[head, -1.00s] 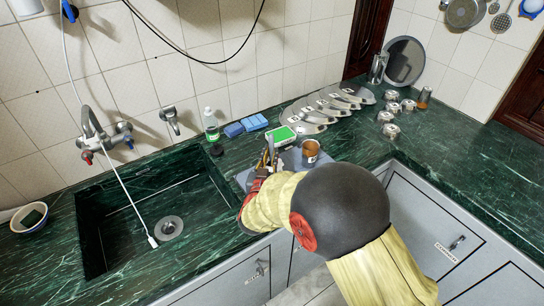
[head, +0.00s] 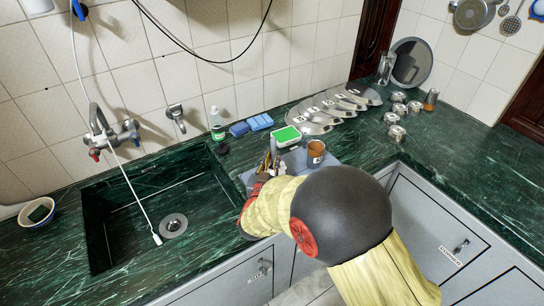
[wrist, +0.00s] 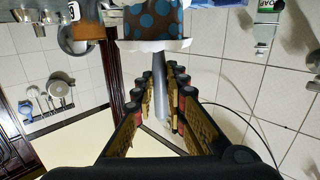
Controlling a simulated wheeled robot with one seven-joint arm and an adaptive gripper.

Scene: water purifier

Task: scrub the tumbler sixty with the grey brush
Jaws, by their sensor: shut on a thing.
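My gripper (wrist: 160,115) is shut on the slim grey handle of the brush (wrist: 158,85), between its dark ribbed fingers. In the head view the brush (head: 273,146) stands roughly upright above the grey mat; my arm hides most of the gripper (head: 266,172). The brush's bristle end cannot be made out. A brown tumbler (head: 316,151) with a small white label stands upright on the mat, right of the brush and apart from it. It also shows in the wrist view (wrist: 80,38), upside down. Its number is too small to read surely.
A green-topped, white-rimmed box (head: 286,137) stands behind the brush; its spotted side (wrist: 152,20) shows in the wrist view. The sink (head: 125,245) is left. Blue sponges (head: 260,122), a soap bottle (head: 216,125), leaning plates (head: 312,122) and several metal tumblers (head: 396,133) stand around.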

